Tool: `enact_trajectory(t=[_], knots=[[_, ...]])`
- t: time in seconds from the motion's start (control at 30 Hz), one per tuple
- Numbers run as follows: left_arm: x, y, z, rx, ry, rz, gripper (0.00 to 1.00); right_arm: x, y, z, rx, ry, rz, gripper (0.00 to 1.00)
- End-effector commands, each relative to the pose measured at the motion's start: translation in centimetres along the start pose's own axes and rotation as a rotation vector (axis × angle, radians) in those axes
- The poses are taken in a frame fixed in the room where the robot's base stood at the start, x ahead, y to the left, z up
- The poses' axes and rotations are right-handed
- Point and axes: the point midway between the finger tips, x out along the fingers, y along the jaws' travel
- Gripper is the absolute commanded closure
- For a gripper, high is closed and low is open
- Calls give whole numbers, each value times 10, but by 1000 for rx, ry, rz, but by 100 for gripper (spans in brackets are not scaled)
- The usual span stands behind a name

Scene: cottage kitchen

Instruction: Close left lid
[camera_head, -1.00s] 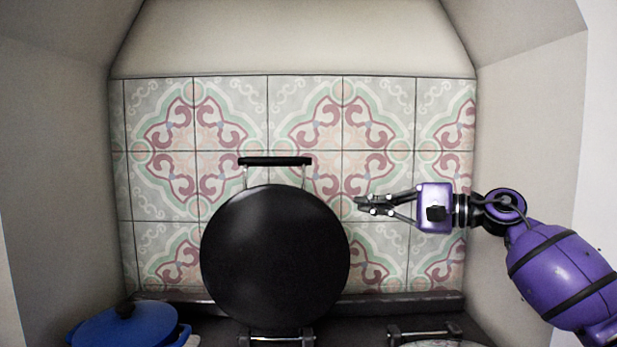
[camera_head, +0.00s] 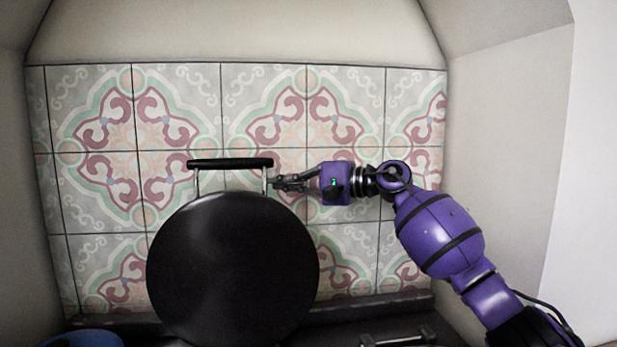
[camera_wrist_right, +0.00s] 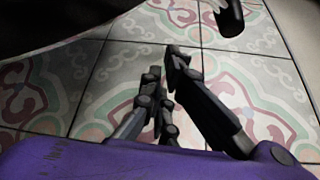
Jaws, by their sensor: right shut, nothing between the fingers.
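The left lid (camera_head: 232,268) is a round black disc standing raised and open in front of the tiled wall. Its black bar handle (camera_head: 230,163) sits at the top on two metal posts. My right gripper (camera_head: 277,184) is shut and empty at the right post of the handle, just above the lid's upper right edge; I cannot tell whether it touches. In the right wrist view the fingers (camera_wrist_right: 165,62) are close together, with the dark lid (camera_wrist_right: 50,25) at upper left and the handle's end (camera_wrist_right: 229,17) at top. My left gripper is not in view.
A blue pot (camera_head: 82,339) shows at the lower left edge. Another lid's handle (camera_head: 398,339) lies low at the right on the dark stove. The tiled wall (camera_head: 180,95) is close behind, and a side wall (camera_head: 505,130) stands at the right.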

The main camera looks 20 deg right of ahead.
Motion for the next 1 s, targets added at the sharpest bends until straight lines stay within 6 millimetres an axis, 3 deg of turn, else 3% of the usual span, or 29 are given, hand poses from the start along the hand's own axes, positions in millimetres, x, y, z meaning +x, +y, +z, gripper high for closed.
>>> enact_trajectory(t=[0.1, 0.27, 1.0], knots=[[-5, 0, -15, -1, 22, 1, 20, -11, -4, 20, -7, 0, -2, 100], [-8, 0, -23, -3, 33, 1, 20, -15, -2, 33, -4, 1, 0, 100], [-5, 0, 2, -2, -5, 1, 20, -18, 2, 40, -39, 0, -22, 100]])
